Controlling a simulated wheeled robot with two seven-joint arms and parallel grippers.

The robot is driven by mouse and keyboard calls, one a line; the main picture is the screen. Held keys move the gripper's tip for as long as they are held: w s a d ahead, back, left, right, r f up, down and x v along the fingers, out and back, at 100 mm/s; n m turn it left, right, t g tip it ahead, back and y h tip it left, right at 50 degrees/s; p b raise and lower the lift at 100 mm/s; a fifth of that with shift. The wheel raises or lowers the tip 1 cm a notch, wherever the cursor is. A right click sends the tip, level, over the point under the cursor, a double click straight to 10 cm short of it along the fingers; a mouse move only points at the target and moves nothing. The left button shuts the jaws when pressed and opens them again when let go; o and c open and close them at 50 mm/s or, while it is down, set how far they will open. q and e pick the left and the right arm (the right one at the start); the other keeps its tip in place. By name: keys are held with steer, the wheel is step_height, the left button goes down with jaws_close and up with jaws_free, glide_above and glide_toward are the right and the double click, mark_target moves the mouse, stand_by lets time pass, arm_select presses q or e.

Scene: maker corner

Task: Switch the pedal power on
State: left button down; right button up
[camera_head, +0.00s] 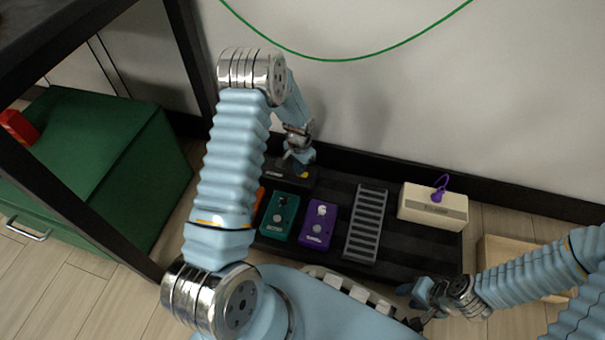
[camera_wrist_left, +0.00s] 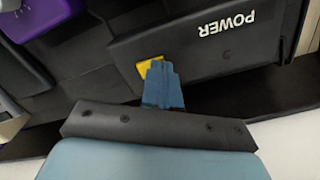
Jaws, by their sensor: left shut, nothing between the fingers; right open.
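The black power box (camera_head: 281,177) sits at the back left of the dark pedalboard, against the wall side. In the left wrist view the power box (camera_wrist_left: 205,48) shows white POWER lettering and a yellow switch (camera_wrist_left: 142,70) near its edge. My left gripper (camera_head: 300,158) is over the box. In the left wrist view its shut blue fingertips (camera_wrist_left: 160,72) overlap the yellow switch and cover part of it. I cannot tell whether they touch it. Which way the switch is set is hidden. My right gripper (camera_head: 418,312) is open at the board's front right.
A teal pedal (camera_head: 280,217), a purple pedal (camera_head: 318,224), a grey ribbed pedal (camera_head: 366,226) and a cream box (camera_head: 433,207) with a purple cable loop sit on the pedalboard (camera_head: 335,190). A green cabinet (camera_head: 90,160) and black frame stand left. A green cable hangs on the wall.

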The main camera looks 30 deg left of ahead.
arm_select(q)
steer(key=shift+f, duration=0.15)
steer(key=shift+r+p, duration=2.15)
steer(key=shift+r, duration=1.4)
